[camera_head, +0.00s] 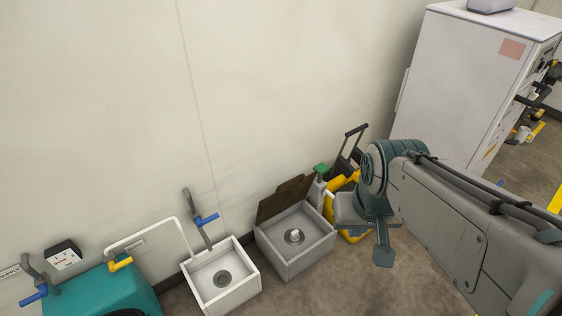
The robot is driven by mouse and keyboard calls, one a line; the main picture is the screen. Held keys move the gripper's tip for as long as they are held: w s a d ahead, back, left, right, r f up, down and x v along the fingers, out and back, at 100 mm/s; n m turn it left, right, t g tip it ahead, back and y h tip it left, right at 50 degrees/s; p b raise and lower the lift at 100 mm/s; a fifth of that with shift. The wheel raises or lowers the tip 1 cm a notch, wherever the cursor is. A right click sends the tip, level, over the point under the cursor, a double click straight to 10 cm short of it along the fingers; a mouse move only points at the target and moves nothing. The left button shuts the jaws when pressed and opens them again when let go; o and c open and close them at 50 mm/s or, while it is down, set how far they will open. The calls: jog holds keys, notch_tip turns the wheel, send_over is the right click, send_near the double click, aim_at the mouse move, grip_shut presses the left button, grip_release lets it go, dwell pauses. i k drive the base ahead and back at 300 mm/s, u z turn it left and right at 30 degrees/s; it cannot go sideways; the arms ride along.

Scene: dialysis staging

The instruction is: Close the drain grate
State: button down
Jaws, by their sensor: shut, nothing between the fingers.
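The drain grate seems to be the dark brown panel (283,199) tilted up at the back edge of a grey square basin (312,261). The basin stands on the floor against the wall, its inside uncovered, with a round drain fitting and a pale upright piece (294,234) in its middle. My gripper (383,255) points down to the right of the basin, apart from both basin and panel. Its fingers are together with nothing held. The panel's hinge is too small to make out.
A white basin (250,285) with a round drain stands just left. A teal machine (105,288) with a white pipe is further left. A yellow item (331,208) and a green-topped bottle (320,170) crowd the basin's right side. A white cabinet (455,85) stands behind my arm.

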aim_at(290, 194)
jog(key=z, duration=0.2)
jog(key=i, duration=1.3)
jog(key=u, duration=0.6)
